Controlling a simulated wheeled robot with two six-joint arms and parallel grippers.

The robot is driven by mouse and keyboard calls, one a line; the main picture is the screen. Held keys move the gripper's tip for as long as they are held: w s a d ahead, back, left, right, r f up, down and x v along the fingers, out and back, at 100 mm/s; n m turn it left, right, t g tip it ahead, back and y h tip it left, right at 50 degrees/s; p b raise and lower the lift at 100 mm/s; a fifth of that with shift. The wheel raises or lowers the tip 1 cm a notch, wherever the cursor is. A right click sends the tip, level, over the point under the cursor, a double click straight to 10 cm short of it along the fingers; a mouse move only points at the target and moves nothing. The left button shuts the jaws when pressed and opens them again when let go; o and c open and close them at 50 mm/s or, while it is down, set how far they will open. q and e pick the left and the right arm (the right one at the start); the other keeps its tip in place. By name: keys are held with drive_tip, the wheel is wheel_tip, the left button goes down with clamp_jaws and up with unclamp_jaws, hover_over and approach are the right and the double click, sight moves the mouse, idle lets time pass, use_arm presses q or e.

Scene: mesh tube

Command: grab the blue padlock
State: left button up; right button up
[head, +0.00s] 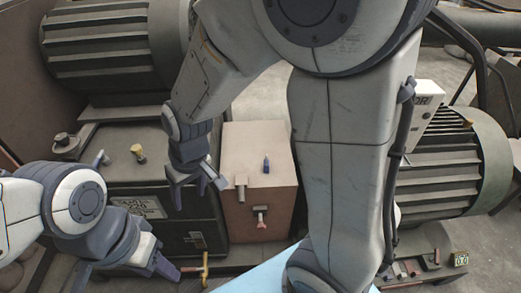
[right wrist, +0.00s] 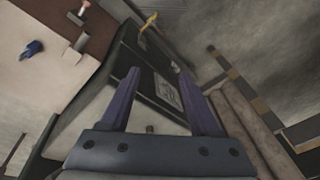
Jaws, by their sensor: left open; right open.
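A small blue object, which looks like the blue padlock (head: 266,166), sits on top of a pinkish box (head: 245,139), near its middle. It also shows at the upper left in the right wrist view (right wrist: 33,47). My right gripper (head: 199,187) is open and empty, at the left of the box and apart from the padlock. In the right wrist view, nothing is between its fingers (right wrist: 159,101). My left gripper (head: 160,255) is open at the lower left, in front of a dark cabinet and far from the padlock.
A grey fitting (head: 241,188) and a red-and-white part (head: 260,216) stick out at the box's front. The dark cabinet (head: 140,207) with a label stands left of it. A ribbed motor (head: 110,45) is behind. Small items lie in a tray (head: 410,282) at lower right.

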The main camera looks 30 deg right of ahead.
drive_tip(key=w+d+f+m+t+p, duration=0.15)
drive_tip(key=w+d+f+m, duration=0.25)
drive_tip(key=w+d, duration=0.55)
drive_tip(key=m+h+p, duration=0.4)
drive_tip(key=m+p, duration=0.1)
hover_over(267, 166)
drive_tip(key=shift+t, duration=0.35)
wheel_tip(267, 166, down, 16)
drive_tip(key=shift+s+r, duration=0.1)
drive_tip(key=shift+r, duration=0.15)
drive_tip(key=shift+p+x, duration=0.75)
drive_tip(key=shift+x, duration=2)
use_arm(q)
wheel_tip(267, 166, up, 9)
use_arm(e)
drive_tip(key=shift+a, duration=0.1)
clamp_jaws()
